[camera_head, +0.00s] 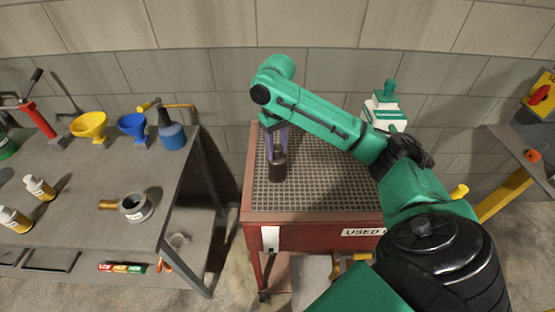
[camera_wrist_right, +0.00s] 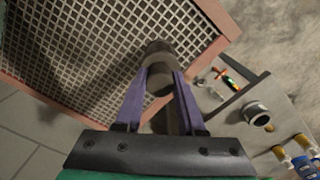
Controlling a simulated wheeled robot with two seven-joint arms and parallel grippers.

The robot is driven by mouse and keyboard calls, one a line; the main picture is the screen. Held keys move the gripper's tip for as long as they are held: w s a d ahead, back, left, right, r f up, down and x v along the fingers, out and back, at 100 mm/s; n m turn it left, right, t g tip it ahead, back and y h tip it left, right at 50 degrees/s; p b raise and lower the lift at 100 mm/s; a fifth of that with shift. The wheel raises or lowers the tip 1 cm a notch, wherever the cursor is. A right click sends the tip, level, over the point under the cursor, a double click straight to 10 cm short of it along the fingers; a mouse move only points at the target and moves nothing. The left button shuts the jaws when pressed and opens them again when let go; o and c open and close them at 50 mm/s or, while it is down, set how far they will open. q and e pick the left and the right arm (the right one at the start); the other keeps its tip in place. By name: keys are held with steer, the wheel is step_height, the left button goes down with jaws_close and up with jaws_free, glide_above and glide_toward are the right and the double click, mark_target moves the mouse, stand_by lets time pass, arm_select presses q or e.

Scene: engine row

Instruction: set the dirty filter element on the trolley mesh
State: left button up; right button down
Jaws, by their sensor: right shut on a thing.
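The dirty filter element (camera_head: 277,166) is a dark cylinder, upright over the mesh top (camera_head: 330,185) of the red trolley in the head view. My right gripper (camera_head: 278,150) comes down from above and is shut on it. In the right wrist view the filter element (camera_wrist_right: 159,56) is between the purple fingers of my right gripper (camera_wrist_right: 160,85), with the mesh (camera_wrist_right: 85,50) behind it. I cannot tell whether its bottom touches the mesh. My left gripper is not in view.
A grey bench (camera_head: 95,175) at left holds a yellow funnel (camera_head: 90,126), a blue funnel (camera_head: 133,125), bottles and a grey ring-shaped part (camera_head: 136,206). A green and white can (camera_head: 385,108) stands at the trolley's back. Much of the mesh is bare.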

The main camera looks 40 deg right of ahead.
mark_target(280, 159)
steer(key=shift+s+f+p, duration=0.2)
steer(key=shift+s+f, duration=0.05)
steer(key=shift+f, duration=0.35)
steer(key=shift+s+f+p, duration=0.2)
steer(key=shift+f, duration=0.35)
steer(key=shift+s+f, duration=0.2)
steer(key=shift+f, duration=0.45)
steer(key=shift+w, duration=0.1)
steer(key=shift+w+f, duration=0.1)
steer(key=c, duration=0.8)
jaws_free()
steer(key=shift+w+f, duration=0.1)
steer(key=o, duration=0.3)
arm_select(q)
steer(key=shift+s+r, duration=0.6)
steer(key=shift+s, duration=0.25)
arm_select(e)
steer(key=shift+r, duration=0.2)
